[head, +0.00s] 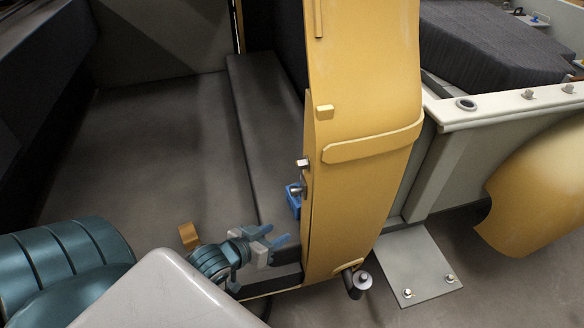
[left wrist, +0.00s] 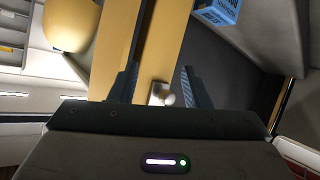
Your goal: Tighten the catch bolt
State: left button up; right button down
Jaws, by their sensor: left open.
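A tall ochre shell (head: 360,190) stands upright in the middle of the head view. On its left edge are a small metal bolt (head: 303,163) and another metal piece (head: 297,188) just above a blue block (head: 294,203). In the left wrist view a pale round-headed bolt (left wrist: 162,95) on a light bracket shows at the edge of the ochre panel (left wrist: 165,40), in line with the space between my fingers. I cannot tell which metal piece in the head view it is. My left gripper (head: 276,237) is open and empty, left of the shell's lower edge. It also shows in the left wrist view (left wrist: 160,82).
A blue box-like part (left wrist: 217,10) is at the top of the left wrist view. A grey floor plate (head: 420,265) with two bolts lies right of the shell's foot. A grey frame (head: 480,118) and another ochre shell (head: 540,195) stand at the right. Open floor (head: 150,150) lies at the left.

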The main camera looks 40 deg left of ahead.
pick_arm(q)
notch_tip(320, 180, up, 5)
jog(key=w+a+t+h, duration=0.2)
jog(key=a+t+h, duration=0.1)
jog(key=t+h, duration=0.4)
jog(key=h, duration=0.2)
send_near(302, 164)
jog(key=p+x, duration=0.1)
jog(key=x, duration=0.6)
jog(key=shift+w+a+f+g, duration=0.2)
jog(key=shift+w+f+g, duration=0.1)
jog(key=shift+w, duration=0.15)
grip_shut()
